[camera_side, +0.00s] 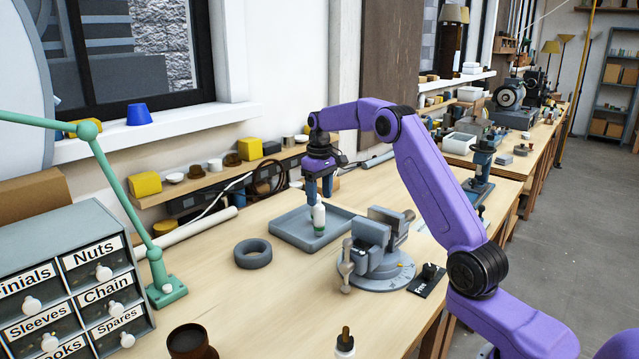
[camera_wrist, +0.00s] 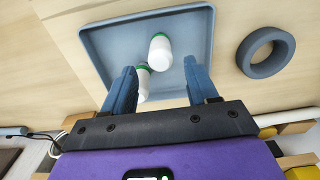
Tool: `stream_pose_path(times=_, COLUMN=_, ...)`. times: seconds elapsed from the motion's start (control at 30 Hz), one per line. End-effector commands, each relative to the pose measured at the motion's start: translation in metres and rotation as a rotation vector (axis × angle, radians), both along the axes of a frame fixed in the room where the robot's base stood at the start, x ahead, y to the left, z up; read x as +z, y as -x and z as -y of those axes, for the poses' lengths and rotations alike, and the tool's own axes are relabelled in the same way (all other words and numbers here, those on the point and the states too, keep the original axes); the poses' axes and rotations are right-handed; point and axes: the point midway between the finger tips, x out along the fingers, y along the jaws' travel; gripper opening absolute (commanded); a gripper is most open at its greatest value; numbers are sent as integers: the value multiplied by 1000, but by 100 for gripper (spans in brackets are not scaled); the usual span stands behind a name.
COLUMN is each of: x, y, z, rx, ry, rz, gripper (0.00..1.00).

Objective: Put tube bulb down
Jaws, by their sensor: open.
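A white tube bulb (camera_side: 319,214) with a green lower end stands about upright in the blue-grey tray (camera_side: 284,239), just below my gripper (camera_side: 319,198). In the wrist view two white tube bulbs with green ends show in the tray (camera_wrist: 88,44). One bulb (camera_wrist: 160,52) is beyond the fingertips. I cannot tell whether the left finger touches the nearer bulb.
A grey ring (camera_side: 253,253) lies left of the tray; it also shows in the wrist view (camera_wrist: 266,52). A vise (camera_side: 374,250) stands close to the tray's right. A drawer cabinet (camera_side: 70,280) and a green lamp arm (camera_side: 125,195) are at left. The bench front is mostly clear.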

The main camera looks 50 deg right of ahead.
Motion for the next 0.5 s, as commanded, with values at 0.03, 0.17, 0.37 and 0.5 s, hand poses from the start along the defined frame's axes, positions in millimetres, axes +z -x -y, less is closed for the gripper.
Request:
stream_pose_path(times=0.03, x=9, y=-1, z=0, rx=0, ry=1, rz=4, gripper=58)
stream_pose_path(times=0.17, x=24, y=-1, z=0, rx=1, ry=1, rz=3, gripper=58)
stream_pose_path(times=0.37, x=33, y=0, z=0, rx=1, ry=0, rz=0, gripper=58)
stream_pose_path(times=0.5, x=36, y=1, z=-12, rx=21, ry=0, rz=0, gripper=58)
